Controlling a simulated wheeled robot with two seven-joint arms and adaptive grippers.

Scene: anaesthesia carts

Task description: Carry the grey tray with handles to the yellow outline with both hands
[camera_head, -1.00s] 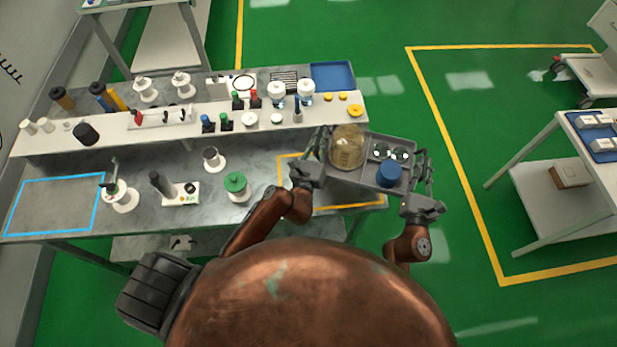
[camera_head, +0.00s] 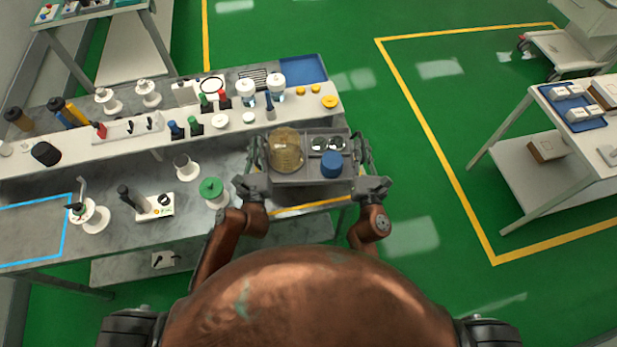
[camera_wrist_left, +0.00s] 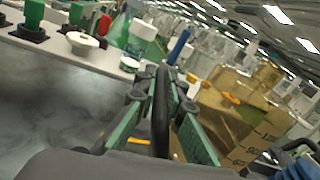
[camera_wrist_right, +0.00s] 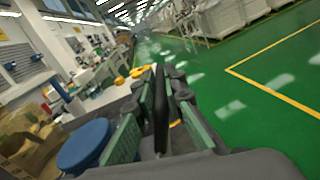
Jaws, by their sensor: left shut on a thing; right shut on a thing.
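The grey tray (camera_head: 297,178) is held in front of me, above the right end of the grey bench. It carries an amber jar (camera_head: 285,150), two small dark-topped glass pieces (camera_head: 327,144) and a blue cylinder (camera_head: 332,164). My left gripper (camera_head: 252,168) is shut on the tray's left handle, a dark bar in the left wrist view (camera_wrist_left: 160,110). My right gripper (camera_head: 366,165) is shut on the right handle, seen in the right wrist view (camera_wrist_right: 160,110). The yellow outline (camera_head: 312,206) on the bench shows partly below the tray; the rest is hidden.
A white raised shelf (camera_head: 210,128) with bottles and clamps runs behind the tray. A green-topped reel (camera_head: 212,192) stands on the bench left of my left gripper. A blue outline (camera_head: 62,228) lies far left.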

